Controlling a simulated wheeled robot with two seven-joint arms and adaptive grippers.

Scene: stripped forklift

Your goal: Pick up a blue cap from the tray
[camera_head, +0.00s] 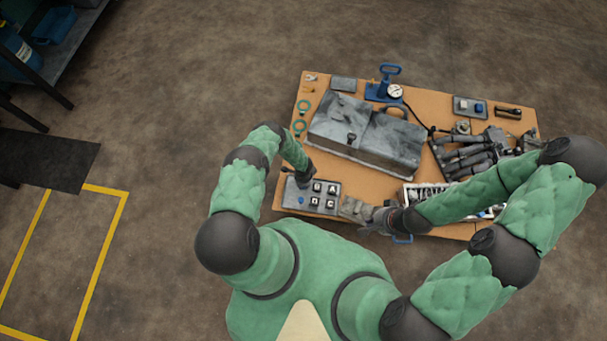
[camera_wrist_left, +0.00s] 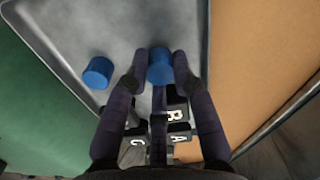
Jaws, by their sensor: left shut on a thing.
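A grey tray (camera_head: 290,197) lies at the front left of the workbench. It also shows in the left wrist view (camera_wrist_left: 130,28). My left gripper (camera_head: 308,178) is over the tray's back edge. In the left wrist view my left gripper (camera_wrist_left: 158,73) is shut on a blue cap (camera_wrist_left: 159,64), with one finger on each side. I cannot tell whether this cap is clear of the tray. A second blue cap (camera_wrist_left: 98,72) stands on the tray to its left; a blue cap (camera_head: 301,201) shows there from the head. My right gripper (camera_head: 362,211) is beside the tray; its fingers are unclear.
Several dark lettered blocks (camera_head: 331,188) sit on the tray's right part. A large grey metal case (camera_head: 365,138) stands just behind. A blue pump with a gauge (camera_head: 386,88) is at the back. A parts bin (camera_head: 412,190) lies by my right forearm.

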